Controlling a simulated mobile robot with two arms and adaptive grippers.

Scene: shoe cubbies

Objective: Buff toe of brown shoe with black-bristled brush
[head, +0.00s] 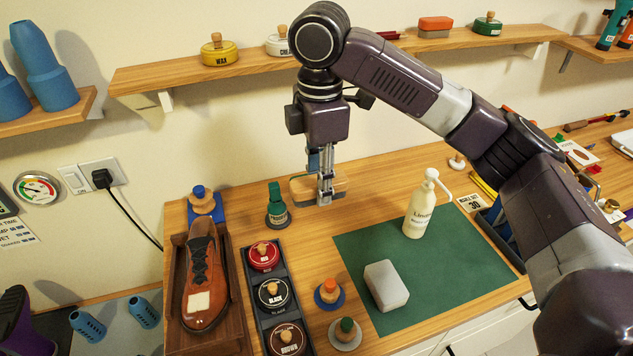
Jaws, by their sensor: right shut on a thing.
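The brown shoe (201,270) with dark laces sits in a wooden tray (226,318) at the left of the bench. Its toe points toward the front, and a pale rectangular patch lies on the toe area. My right gripper (325,190) points down near the back of the bench, right of the shoe and apart from it. It is shut on a wooden-backed brush (301,189). The bristle colour is too small to tell, and the fingers hide the brush's middle. I cannot tell whether the brush touches the bench. My left gripper is not in view.
A rack of polish tins (269,293) stands just right of the shoe. A green-capped bottle (277,206) stands left of the brush. A green mat (455,268) holds a white pump bottle (420,206) and a grey block (386,285). A wall shelf (260,62) runs behind my right arm.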

